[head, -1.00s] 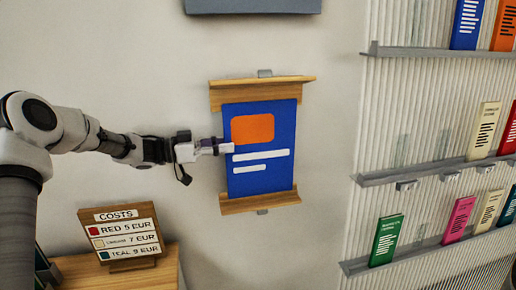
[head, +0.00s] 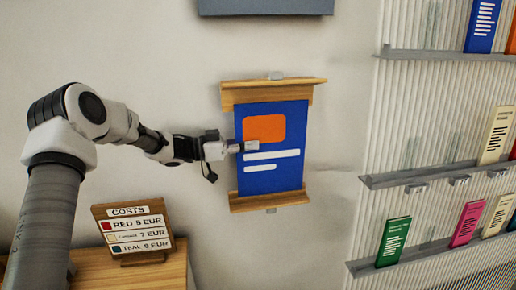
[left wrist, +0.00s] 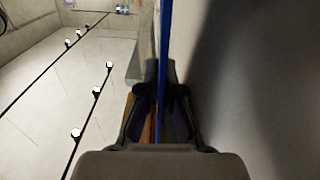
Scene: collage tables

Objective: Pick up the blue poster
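The blue poster (head: 288,178), with an orange block and white bars, stands upright against the wall between an upper wooden rail (head: 270,93) and a lower wooden rail (head: 270,202). My left gripper (head: 250,146) overlaps the poster's left side at mid-height. In the left wrist view, the poster (left wrist: 165,25) shows edge-on as a thin blue strip. It runs between the fingers of my left gripper (left wrist: 162,72), which are closed together on it. The far finger is hidden behind the poster in the head view. My right gripper is not in view.
A costs sign (head: 132,231) stands on a wooden table (head: 165,266) at lower left. Grey shelves (head: 425,173) with several upright booklets line the right side. A grey panel (head: 265,6) hangs above the poster. Bare wall surrounds the poster.

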